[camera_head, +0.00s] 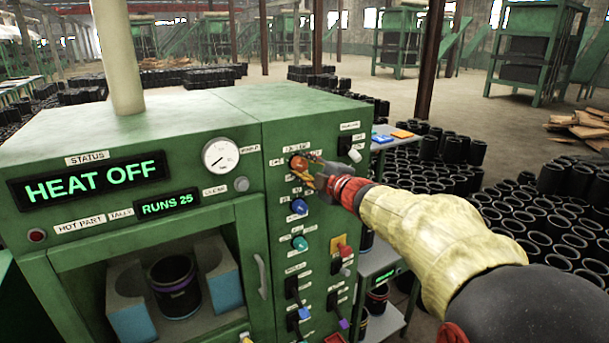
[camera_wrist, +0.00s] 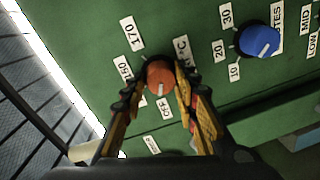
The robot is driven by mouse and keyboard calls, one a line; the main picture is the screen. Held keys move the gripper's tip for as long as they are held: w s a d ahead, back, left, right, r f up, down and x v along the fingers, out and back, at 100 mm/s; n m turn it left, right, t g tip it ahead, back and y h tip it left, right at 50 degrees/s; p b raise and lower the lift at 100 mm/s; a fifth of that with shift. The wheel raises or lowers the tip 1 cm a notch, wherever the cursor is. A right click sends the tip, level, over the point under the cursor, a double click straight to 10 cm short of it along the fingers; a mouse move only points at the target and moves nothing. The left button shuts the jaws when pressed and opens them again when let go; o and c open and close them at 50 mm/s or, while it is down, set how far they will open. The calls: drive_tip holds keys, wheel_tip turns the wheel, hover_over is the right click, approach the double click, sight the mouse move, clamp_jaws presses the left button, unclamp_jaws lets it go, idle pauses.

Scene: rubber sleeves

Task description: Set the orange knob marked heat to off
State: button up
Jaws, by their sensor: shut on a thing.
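The orange knob (camera_head: 298,163) is near the top of the control column on the green machine. It also shows in the wrist view (camera_wrist: 160,75), with a white pointer line aimed down toward the "OFF" label (camera_wrist: 164,108). My gripper (camera_head: 312,177) reaches in from the right, its fingers on either side of the knob. In the wrist view the two fingers (camera_wrist: 158,88) are shut on the knob. The green status display (camera_head: 90,181) reads "HEAT OFF".
A blue knob (camera_head: 299,207) and a teal knob (camera_head: 300,243) sit below on the same panel. Switches with coloured handles are lower down. A pale switch (camera_head: 350,151) is at the upper right. Black rubber sleeves (camera_head: 560,240) crowd the floor at right.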

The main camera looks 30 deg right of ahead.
drive_tip(key=shift+n+b, duration=0.35)
drive_tip(key=shift+n, duration=0.05)
idle(0.4)
drive_tip(key=o, duration=1.2)
drive_tip(key=shift+s, duration=0.1)
drive_tip(key=s, duration=1.1)
drive_tip(key=shift+s+d+r, duration=0.15)
drive_tip(key=shift+s+r, duration=0.25)
drive_tip(key=shift+r, duration=0.05)
